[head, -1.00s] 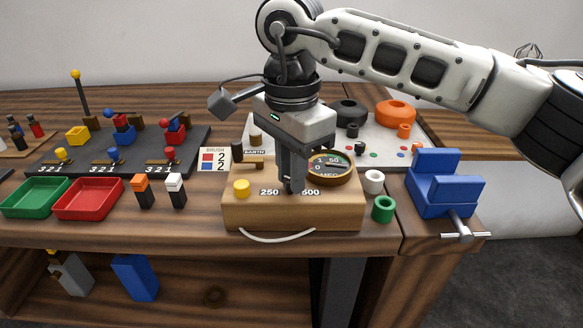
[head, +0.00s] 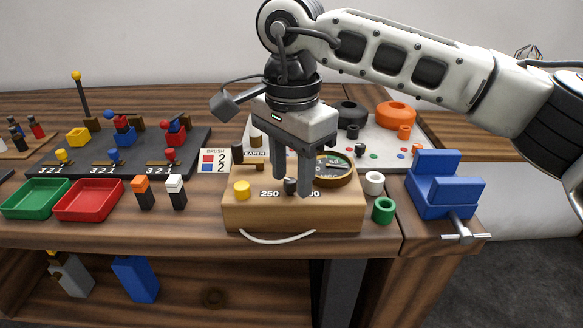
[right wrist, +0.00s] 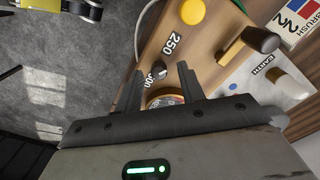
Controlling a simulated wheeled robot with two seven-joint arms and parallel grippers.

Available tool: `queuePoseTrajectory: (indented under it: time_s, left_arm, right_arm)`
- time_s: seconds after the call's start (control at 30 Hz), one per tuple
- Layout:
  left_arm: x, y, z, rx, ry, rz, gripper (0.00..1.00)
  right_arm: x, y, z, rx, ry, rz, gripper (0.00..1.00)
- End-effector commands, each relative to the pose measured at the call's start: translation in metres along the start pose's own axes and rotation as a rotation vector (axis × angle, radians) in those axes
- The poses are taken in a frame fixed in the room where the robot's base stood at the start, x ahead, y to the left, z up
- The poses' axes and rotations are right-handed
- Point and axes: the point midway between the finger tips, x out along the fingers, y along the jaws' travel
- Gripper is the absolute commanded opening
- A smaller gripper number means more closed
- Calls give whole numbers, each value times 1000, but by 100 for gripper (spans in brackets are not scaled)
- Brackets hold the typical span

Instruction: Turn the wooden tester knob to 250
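The wooden tester (head: 340,215) stands at the bench's front edge, with a yellow button (head: 241,190) and a round dial (head: 338,170) on top. Its small dark knob (head: 290,186) sits between the 250 and 500 marks; which way it points is not clear. My right gripper (head: 292,188) points down over the knob with fingers spread, one on each side, apart from it. In the right wrist view the knob (right wrist: 157,73) shows between the open fingers (right wrist: 160,68). One finger partly hides the 500 mark and dial. My left gripper is out of view.
White (head: 374,182) and green (head: 383,209) rings stand right of the tester, near a blue vise (head: 441,187). A lever (head: 247,161) stands at the tester's back left.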

Motion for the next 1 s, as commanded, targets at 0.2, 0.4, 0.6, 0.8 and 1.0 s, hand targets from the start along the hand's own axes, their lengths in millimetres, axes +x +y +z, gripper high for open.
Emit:
queuePoseTrajectory:
  time_s: [0.2, 0.4, 0.6, 0.8, 1.0]
  left_arm:
    - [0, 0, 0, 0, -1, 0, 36]
    - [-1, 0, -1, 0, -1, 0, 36]
    - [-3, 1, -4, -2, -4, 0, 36]
    - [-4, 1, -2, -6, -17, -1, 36]
    - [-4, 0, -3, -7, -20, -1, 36]
  right_arm:
    - [-7, 0, 0, 0, 1, 0, 39]
    - [-44, -1, 0, 1, 2, -2, 39]
    - [-95, -1, 0, 1, 2, -3, 39]
    - [-135, 0, 1, 0, 1, -1, 39]
    - [-156, 0, 0, 0, 0, 0, 39]
